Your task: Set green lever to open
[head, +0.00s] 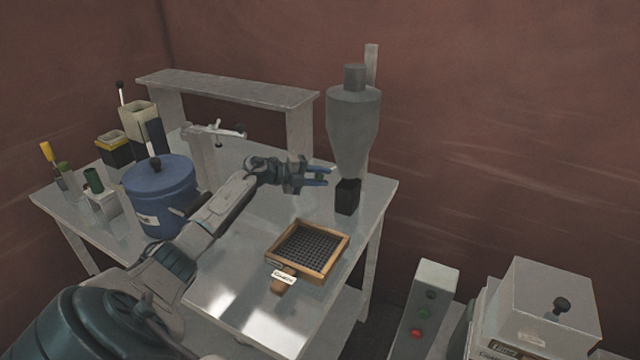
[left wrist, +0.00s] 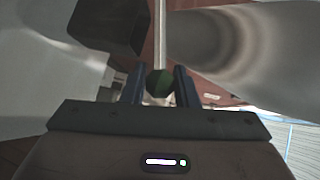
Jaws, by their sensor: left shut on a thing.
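The grey funnel-shaped powder filler (head: 353,125) stands at the back right of the table, with a black block (head: 347,196) under its narrow end. My left gripper (head: 318,176) reaches in from the left beside the lower cone. In the left wrist view, the round green knob of the green lever (left wrist: 159,83) sits between the two fingers of my left gripper (left wrist: 160,86), which is shut on it. In the head view the fingers hide most of the lever. My right gripper is out of view.
A wooden-framed sieve tray (head: 341,244) lies in front of the filler. A blue lidded pot (head: 160,196) stands left, close to my left arm. A raised shelf (head: 230,88) runs along the back. A control box (head: 425,310) with buttons stands at the lower right.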

